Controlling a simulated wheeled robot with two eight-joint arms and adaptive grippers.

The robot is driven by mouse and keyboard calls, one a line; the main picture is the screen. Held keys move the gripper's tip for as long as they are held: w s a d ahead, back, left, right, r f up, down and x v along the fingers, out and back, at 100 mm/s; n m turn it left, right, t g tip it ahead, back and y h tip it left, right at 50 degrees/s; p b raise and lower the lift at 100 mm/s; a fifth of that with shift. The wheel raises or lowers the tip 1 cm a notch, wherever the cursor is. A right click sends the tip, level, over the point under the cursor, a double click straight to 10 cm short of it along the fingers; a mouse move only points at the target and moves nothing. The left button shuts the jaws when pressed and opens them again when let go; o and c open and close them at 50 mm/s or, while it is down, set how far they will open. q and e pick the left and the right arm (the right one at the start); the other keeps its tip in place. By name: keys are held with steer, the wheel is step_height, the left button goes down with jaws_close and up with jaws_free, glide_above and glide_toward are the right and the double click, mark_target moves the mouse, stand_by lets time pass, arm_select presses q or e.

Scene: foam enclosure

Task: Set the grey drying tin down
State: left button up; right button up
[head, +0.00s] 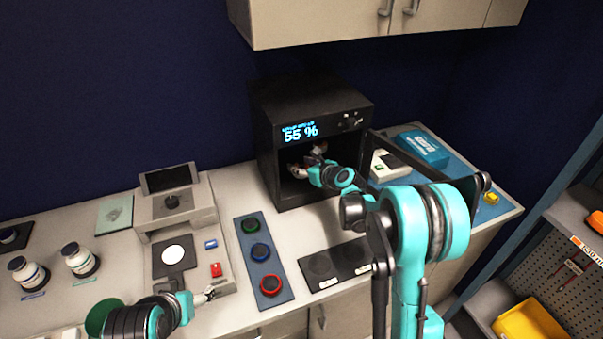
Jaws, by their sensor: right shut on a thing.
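My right arm reaches from the right into the open front of a black cabinet (290,115) with a lit "55 %" display. My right gripper (308,161) is just inside the opening, shut on the grey drying tin. The tin itself is hidden by the gripper and the dark interior, and I cannot tell whether it touches the cabinet floor. The cabinet door (412,157) stands swung open to the right, behind my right arm. My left gripper (209,293) is low over the bench at the left, apart from the cabinet; its jaws are too small to read.
A blue mat (264,267) with green, blue and red rings lies before the cabinet. Right of it is a black pad (335,264) with two round spots. A balance-like device (176,225) stands left; white jars (78,258) stand further left. A blue box (423,148) sits right.

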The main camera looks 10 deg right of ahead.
step_height(320, 180, down, 3)
steer(key=shift+f+b, duration=0.1)
steer(key=shift+b, duration=0.25)
steer(key=o, duration=1.1)
steer(key=shift+o, duration=0.2)
